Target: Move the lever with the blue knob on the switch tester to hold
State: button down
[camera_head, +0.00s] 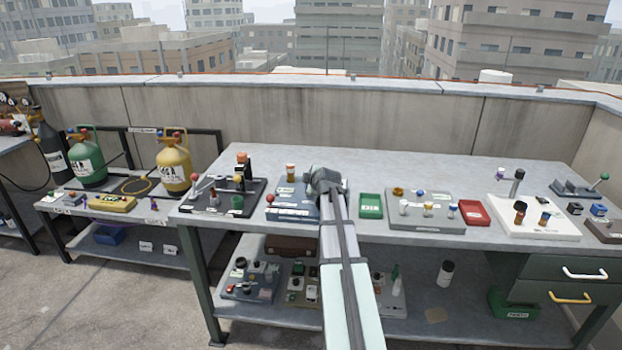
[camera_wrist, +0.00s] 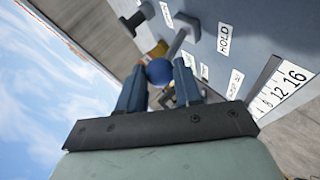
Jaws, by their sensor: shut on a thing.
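The switch tester is a blue-grey box (camera_head: 284,203) on the bench, partly hidden behind my arm in the head view. In the wrist view its panel (camera_wrist: 262,28) fills the upper right, with a HOLD label (camera_wrist: 225,39) beside the lever and other small labels. The blue knob (camera_wrist: 159,71) sits at the end of a grey lever (camera_wrist: 177,43), which tilts away from its dark mount. My gripper (camera_wrist: 158,84) is shut on the blue knob, one finger on each side. In the head view my gripper's tips are hidden by the wrist.
A second dark lever (camera_wrist: 138,17) stands close by in the wrist view. In the head view, a black lever panel (camera_head: 222,198) stands to the left of the tester and a green tray (camera_head: 371,206) to its right. A grey board (camera_head: 427,222) with several knobs lies further right.

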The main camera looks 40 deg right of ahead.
jog(key=shift+s+a+f, duration=0.4)
jog(key=shift+a+f, duration=0.05)
jog(key=shift+s+f, duration=0.1)
jog(key=shift+f, duration=0.05)
dwell(0.3)
jog(key=c, duration=0.8)
grip_release()
jog(key=v, duration=1.3)
jog(key=shift+s+a, duration=0.2)
jog(key=shift+s, duration=0.2)
